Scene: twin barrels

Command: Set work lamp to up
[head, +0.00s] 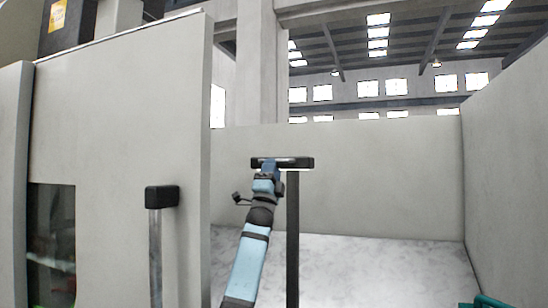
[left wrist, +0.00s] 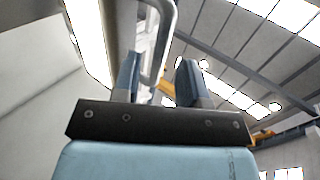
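What seems to be the work lamp stands in the middle of the head view: a dark flat horizontal head (head: 303,163) on a thin black upright post (head: 292,240). My left arm, light blue and black, rises from below. My left gripper (head: 268,168) is at the left part of the dark head, partly overlapping it. In the left wrist view the two blue fingers (left wrist: 157,80) are apart, so the gripper is open. A pale bent bar (left wrist: 162,45) shows between and beyond them; contact cannot be told. My right gripper is not in view.
A pale panel (head: 120,120) stands at the left, with a black-capped upright metal bar (head: 162,197) before it. Low grey walls (head: 385,180) close the back and right. A teal object (head: 485,301) is cut off at the lower right. The pale floor right of the post looks clear.

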